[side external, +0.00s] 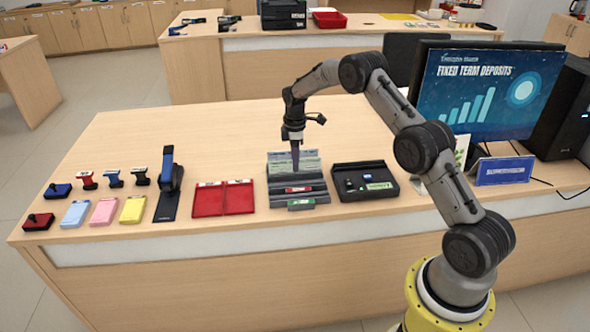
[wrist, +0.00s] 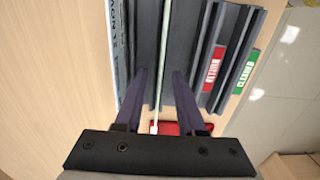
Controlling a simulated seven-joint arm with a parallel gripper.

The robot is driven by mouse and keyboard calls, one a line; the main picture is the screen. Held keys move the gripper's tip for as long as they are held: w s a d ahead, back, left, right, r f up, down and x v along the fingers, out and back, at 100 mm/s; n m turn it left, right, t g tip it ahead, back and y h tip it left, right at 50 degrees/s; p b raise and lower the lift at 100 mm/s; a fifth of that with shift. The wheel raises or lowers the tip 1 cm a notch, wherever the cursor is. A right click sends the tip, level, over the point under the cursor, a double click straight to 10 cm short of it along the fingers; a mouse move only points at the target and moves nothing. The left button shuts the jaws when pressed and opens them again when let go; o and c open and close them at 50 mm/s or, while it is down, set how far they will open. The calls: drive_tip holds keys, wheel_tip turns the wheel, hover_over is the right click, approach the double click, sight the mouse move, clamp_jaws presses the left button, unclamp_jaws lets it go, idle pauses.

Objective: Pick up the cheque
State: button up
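A dark slotted rack (side external: 275,188) stands on the counter, with pale greenish paper slips (side external: 308,160) upright at its back. I cannot tell for certain which slip is the cheque. My gripper (side external: 295,170) points down over the rack, in front of the slips. In the wrist view, my gripper (wrist: 159,75) is open, its two purple-grey fingers apart. A thin pale upright edge (wrist: 161,50), likely the cheque seen edge-on, runs between them without visible contact. Another printed slip (wrist: 117,50) stands left of the fingers. The rack's front slots carry a red label (wrist: 215,68) and a green label (wrist: 244,70).
A red folder-like tray (side external: 223,198) lies left of the rack, and a black tray (side external: 365,182) is close on its right. Stamps and coloured pads (side external: 103,211) fill the left side. A monitor (side external: 485,90) and blue sign (side external: 504,170) stand right. The counter behind the rack is clear.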

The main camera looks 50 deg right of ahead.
drive_tip(key=shift+f, duration=0.15)
drive_tip(key=shift+c, duration=0.3)
clamp_jaws()
